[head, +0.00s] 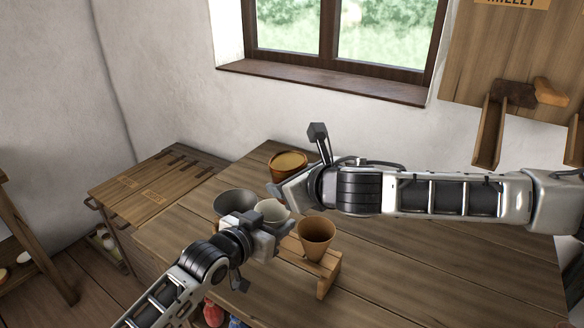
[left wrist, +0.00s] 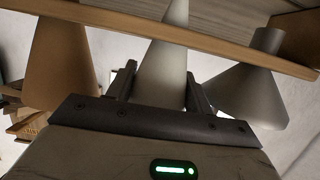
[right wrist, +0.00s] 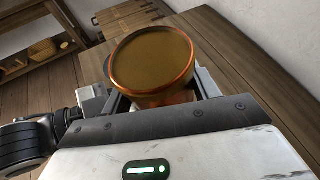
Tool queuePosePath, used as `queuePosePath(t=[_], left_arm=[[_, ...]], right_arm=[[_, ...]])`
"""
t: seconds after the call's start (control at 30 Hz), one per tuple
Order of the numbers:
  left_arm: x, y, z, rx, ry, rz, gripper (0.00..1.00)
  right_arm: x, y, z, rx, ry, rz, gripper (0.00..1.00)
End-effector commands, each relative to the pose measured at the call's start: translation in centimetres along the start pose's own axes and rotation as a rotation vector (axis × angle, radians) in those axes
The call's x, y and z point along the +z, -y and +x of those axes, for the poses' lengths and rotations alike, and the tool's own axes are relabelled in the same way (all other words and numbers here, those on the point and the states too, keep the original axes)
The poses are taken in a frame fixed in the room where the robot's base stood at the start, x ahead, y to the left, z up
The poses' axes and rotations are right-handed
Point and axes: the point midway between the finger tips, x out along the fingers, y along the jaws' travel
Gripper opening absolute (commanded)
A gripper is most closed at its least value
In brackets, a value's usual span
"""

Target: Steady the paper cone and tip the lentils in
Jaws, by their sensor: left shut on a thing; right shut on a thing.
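A white paper cone (head: 270,209) stands point down in a wooden rack (head: 328,272), between a grey funnel-like cone (head: 235,202) and a brown cone (head: 316,231). My left gripper (head: 272,228) is shut on the white cone from the near side; in the left wrist view the white cone (left wrist: 168,70) sits between its fingers. My right gripper (head: 282,186) is shut on a copper cup (right wrist: 130,84), behind the white cone in the head view. The cup looks close to upright, with a flat brownish-gold fill, the lentils (right wrist: 155,58), near its rim. Single grains cannot be told.
The wooden table (head: 430,270) is clear to the right of the rack. A lidded wooden chest (head: 150,185) adjoins it at the left. Wooden scoops or chutes (head: 490,130) hang on a board (head: 510,60) at the right. A window (head: 345,30) is behind.

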Motion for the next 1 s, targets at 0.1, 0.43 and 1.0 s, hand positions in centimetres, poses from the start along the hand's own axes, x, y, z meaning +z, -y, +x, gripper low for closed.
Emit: queuePosePath(t=[0.1,0.43,1.0], left_arm=[[0.0,0.0,0.0,-0.001,0.001,0.000,0.31],[0.0,0.0,0.0,-0.001,0.001,0.000,0.31],[0.0,0.0,0.0,0.000,0.001,0.000,0.30]], right_arm=[[-0.7,-0.1,0.4,0.000,0.000,0.001,0.27],[-1.2,0.0,0.5,-0.032,-0.044,-0.077,0.27],[-0.9,0.7,0.0,-0.113,-0.146,-0.275,0.27]])
